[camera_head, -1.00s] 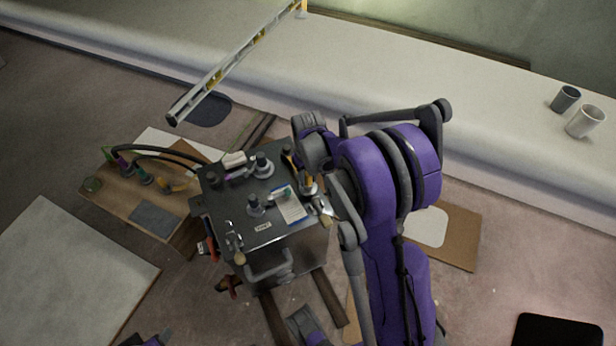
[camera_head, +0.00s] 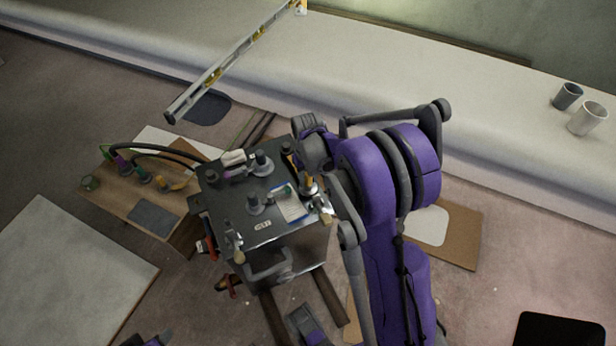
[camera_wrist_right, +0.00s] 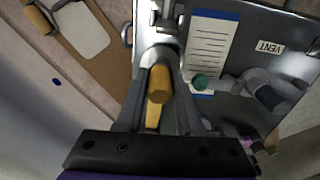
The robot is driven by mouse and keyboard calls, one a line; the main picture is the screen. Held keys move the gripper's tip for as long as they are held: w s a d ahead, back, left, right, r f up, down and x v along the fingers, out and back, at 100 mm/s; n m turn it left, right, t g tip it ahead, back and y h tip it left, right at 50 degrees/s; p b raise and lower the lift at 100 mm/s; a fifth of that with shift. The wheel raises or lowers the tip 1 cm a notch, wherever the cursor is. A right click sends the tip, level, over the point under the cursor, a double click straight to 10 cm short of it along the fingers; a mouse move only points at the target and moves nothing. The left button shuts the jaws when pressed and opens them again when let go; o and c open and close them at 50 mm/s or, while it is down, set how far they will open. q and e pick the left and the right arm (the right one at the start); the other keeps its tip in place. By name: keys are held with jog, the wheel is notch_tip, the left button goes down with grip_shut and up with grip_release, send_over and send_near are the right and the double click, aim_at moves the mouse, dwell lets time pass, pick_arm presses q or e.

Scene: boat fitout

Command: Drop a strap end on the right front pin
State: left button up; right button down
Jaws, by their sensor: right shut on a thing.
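A dark metal tank (camera_head: 225,205) with a VENT label stands in the middle of the head view. My right gripper (camera_wrist_right: 158,100) is over the tank's right side; its fingers are shut around a tan-yellow rounded piece (camera_wrist_right: 158,85). Whether this piece is a strap end I cannot tell. A metal clamp (camera_wrist_right: 163,38) lies just beyond the fingertips, by the tank's edge. A similar clamp with a tan knob (camera_head: 239,257) sits at the tank's front left corner. My right wrist hides part of the tank's back right in the head view. I cannot make out the right front pin clearly.
A paper card (camera_wrist_right: 210,45), a green knob (camera_wrist_right: 200,82) and a grey fitting (camera_wrist_right: 258,82) are close right of the fingers. A wooden board with hoses (camera_head: 115,195) lies left of the tank. A long level (camera_head: 235,62) and two cups (camera_head: 587,118) are farther back.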

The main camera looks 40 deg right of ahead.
jog(key=shift+f, duration=0.15)
jog(key=shift+f+b, duration=0.45)
jog(key=shift+b, duration=0.05)
dwell(0.3)
grip_release()
dwell(0.4)
jog(key=shift+r+p, duration=2.8)
jog(key=shift+r, duration=1.55)
